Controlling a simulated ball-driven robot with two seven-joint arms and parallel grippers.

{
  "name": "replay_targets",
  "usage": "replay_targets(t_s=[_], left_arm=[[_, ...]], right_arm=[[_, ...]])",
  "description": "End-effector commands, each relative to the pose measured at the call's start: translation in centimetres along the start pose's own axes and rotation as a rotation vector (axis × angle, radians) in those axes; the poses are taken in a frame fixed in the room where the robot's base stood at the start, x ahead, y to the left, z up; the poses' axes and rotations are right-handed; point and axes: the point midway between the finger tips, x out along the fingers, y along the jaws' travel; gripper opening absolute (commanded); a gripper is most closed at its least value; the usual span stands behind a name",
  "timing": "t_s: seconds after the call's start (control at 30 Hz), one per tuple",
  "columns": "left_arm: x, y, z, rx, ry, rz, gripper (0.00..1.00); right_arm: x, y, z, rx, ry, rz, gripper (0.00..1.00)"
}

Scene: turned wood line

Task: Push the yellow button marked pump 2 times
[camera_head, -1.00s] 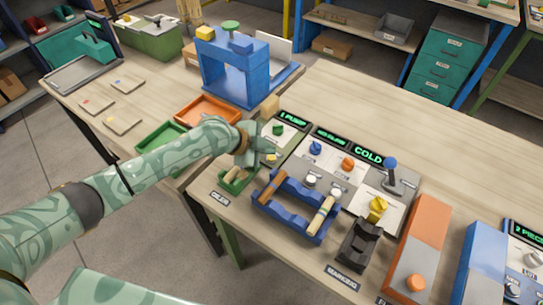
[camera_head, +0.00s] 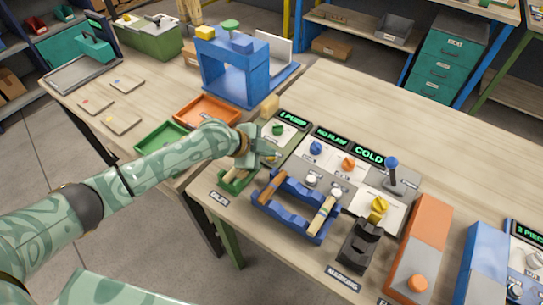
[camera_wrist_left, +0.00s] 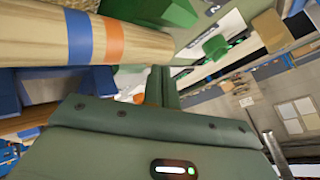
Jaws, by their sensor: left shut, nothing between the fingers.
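The pump panel (camera_head: 291,134) carries a green knob (camera_head: 278,129) and a lit display (camera_head: 294,120) that reads "1 PUMP". My left gripper (camera_head: 272,155) is over the near part of this panel, shut and empty, with its fingers pointing down to the right. The yellow button cannot be made out clearly; the gripper covers that part of the panel. In the left wrist view the shut fingers (camera_wrist_left: 162,88) show beside a green knob (camera_wrist_left: 215,47), and no yellow button is seen. Whether the fingertips touch anything cannot be told. My right gripper is not in view.
A blue rack (camera_head: 284,219) with wooden pieces stands just in front of the panels. More controls, a blue-topped lever (camera_head: 391,162) and a yellow knob (camera_head: 378,207), stand to the right.

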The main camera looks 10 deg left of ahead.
Motion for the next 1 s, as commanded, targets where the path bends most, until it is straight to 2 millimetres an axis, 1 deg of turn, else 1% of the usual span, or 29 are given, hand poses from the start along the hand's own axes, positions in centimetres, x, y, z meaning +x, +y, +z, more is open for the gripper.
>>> replay_targets(t_s=[0.67, 1.0], left_arm=[[0.3, 0.3, 0.3, 0.0, -0.001, 0.0, 0.0], [-0.8, -0.6, -0.5, 0.0, -0.001, -0.001, 0.0]], right_arm=[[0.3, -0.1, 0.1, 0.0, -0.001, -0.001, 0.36], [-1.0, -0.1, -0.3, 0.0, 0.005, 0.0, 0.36]])
